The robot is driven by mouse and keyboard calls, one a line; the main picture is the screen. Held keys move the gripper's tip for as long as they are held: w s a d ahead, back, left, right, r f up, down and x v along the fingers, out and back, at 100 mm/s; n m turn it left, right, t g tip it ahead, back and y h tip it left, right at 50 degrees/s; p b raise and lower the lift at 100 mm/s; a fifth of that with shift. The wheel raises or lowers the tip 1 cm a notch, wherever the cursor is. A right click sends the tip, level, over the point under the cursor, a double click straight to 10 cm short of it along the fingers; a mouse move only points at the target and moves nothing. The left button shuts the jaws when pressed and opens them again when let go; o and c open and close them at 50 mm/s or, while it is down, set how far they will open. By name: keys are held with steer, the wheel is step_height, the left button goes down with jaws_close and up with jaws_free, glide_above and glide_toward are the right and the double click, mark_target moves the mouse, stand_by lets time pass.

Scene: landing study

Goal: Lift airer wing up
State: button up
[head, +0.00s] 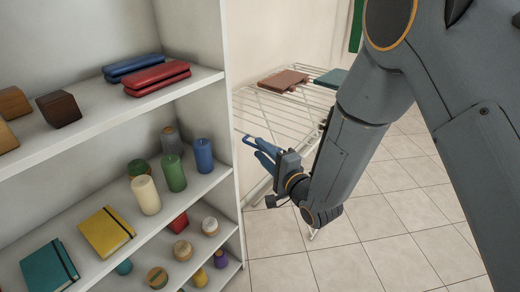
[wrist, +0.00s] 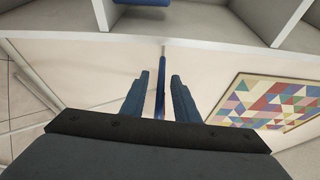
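The white wire airer (head: 320,73) stands beyond the shelf unit, and its wing (head: 262,115) stretches toward the shelf's side panel. My gripper (head: 262,148) is at the wing's near end, beside a small blue part there (head: 247,138). In the wrist view my gripper's two fingers (wrist: 160,100) are apart, with a thin blue bar (wrist: 161,80) between them. Gaps show on both sides of the bar, so the fingers do not appear closed on it. My arm hides part of the airer, and the wing's exact tilt is hard to tell.
A white shelf unit (head: 232,150) stands close to the left of my gripper, holding candles, books and boxes. Brown (head: 283,80) and teal (head: 331,79) folded items lie on the airer. The tiled floor (head: 385,215) at right is clear. The wrist view shows a colourful wall picture (wrist: 268,100).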

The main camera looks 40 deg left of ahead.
steer(key=v, duration=0.6)
steer(key=shift+d+b, duration=0.2)
steer(key=shift+b, duration=0.25)
steer(key=shift+s, duration=0.1)
